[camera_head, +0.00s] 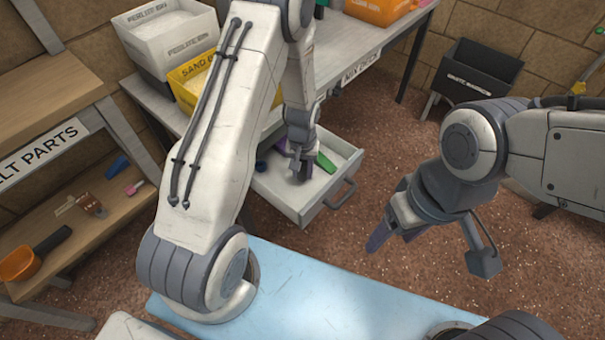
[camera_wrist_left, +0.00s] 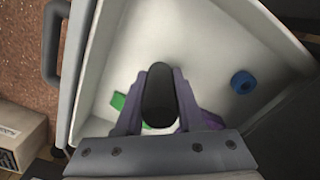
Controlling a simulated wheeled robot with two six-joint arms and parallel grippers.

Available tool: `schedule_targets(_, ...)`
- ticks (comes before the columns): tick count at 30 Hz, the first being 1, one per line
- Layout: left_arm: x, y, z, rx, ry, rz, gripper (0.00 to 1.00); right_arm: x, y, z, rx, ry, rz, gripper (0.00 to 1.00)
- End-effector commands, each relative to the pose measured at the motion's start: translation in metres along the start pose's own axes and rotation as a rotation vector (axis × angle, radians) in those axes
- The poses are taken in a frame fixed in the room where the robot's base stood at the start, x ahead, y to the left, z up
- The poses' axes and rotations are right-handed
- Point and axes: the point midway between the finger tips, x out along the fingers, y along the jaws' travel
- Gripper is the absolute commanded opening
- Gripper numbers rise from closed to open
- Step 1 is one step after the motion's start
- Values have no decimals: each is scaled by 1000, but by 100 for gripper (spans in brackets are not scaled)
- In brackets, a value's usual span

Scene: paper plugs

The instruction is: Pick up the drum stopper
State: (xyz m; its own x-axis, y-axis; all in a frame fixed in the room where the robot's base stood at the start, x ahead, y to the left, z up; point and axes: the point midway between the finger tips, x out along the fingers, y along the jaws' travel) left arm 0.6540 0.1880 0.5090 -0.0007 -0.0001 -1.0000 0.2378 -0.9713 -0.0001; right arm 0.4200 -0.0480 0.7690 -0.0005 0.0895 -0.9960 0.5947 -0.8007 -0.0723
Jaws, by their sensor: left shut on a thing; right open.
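The drum stopper appears as a dark, rounded cylinder (camera_wrist_left: 158,94) between the two purple-grey fingers of my left gripper (camera_wrist_left: 160,100) in the left wrist view. In the head view my left gripper (camera_head: 301,165) reaches down into the open drawer (camera_head: 333,158), with the dark stopper (camera_head: 303,172) at its fingertips. The gripper is shut on the stopper; whether the stopper still touches the drawer floor is unclear. My right gripper (camera_head: 391,238) is open and empty over the floor to the right.
The drawer also holds a green piece (camera_head: 325,163), a blue ring (camera_wrist_left: 243,82) and something purple (camera_head: 280,145) partly hidden by the gripper. Drawer walls stand close around the left gripper. A pale blue surface (camera_head: 300,300) lies in front; a black bin (camera_head: 476,75) stands back right.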

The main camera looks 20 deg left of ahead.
Motion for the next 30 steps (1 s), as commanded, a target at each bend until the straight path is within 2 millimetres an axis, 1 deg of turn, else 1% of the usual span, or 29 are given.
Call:
schedule_targets(1,-18,0,-1,0,5,1,0,-8,-1,0,0,0,0,68)
schedule_targets(6,-38,35,18,9,3,1,0,-16,-1,-1,0,0,0,68)
schedule_targets(9,-49,52,27,8,2,1,0,-20,-1,-1,0,0,0,68)
schedule_targets(15,-67,79,42,6,2,1,0,-26,-2,-1,0,0,0,68)
schedule_targets(21,-78,96,52,3,1,0,0,-29,-2,-2,0,0,0,68)
schedule_targets(23,-78,100,54,1,2,1,0,-26,-2,-1,0,0,0,68)
schedule_targets(30,-77,105,56,-28,5,3,0,9,1,1,0,0,0,68)
